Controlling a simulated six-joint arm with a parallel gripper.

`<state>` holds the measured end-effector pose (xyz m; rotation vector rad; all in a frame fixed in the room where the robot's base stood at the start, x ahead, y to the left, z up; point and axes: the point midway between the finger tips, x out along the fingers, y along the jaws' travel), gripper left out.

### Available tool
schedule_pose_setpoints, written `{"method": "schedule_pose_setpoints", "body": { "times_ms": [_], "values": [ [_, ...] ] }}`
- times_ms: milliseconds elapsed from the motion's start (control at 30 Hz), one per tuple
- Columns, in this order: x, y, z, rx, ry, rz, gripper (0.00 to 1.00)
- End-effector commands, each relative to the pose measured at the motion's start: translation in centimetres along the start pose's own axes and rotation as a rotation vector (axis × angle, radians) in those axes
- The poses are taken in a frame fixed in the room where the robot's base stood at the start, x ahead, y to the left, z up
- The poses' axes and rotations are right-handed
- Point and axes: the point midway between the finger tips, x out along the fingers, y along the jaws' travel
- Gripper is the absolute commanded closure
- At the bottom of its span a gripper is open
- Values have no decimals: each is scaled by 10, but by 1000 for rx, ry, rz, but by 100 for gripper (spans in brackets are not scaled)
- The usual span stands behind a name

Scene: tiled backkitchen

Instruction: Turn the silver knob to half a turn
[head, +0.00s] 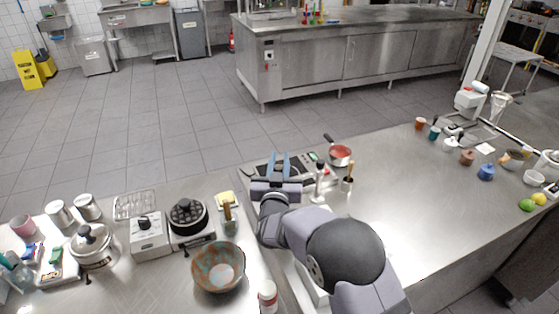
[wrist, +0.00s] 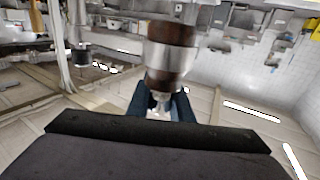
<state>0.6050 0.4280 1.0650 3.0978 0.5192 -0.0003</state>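The fingers also show in the wrist view (wrist: 161,104). I cannot make out a clearly silver knob. A pale box (head: 150,243) on the left counter has a dark-looking knob (head: 145,222) on its top, well left of my gripper. In the wrist view a brown and silver cylinder (wrist: 172,55) shows beyond the fingers; I cannot tell what it is or how far off. No knob can be identified there.
A red-filled pan (head: 341,156) and a small utensil cup (head: 347,184) are right of my gripper. The right counter has bare room in its middle.

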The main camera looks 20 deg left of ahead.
Motion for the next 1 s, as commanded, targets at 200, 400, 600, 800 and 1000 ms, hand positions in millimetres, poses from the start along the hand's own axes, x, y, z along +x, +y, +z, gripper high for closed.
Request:
{"method": "schedule_pose_setpoints", "body": {
  "times_ms": [200, 400, 600, 800, 1000],
  "values": [
    [0, 0, 0, 1, 0, 2, 100],
    [0, 0, 0, 2, 0, 36, 100],
    [-1, 3, 0, 3, 1, 129, 100],
    [-2, 8, 0, 3, 0, 265, 100],
    [-3, 14, 1, 3, 0, 389, 100]
  ]
}}
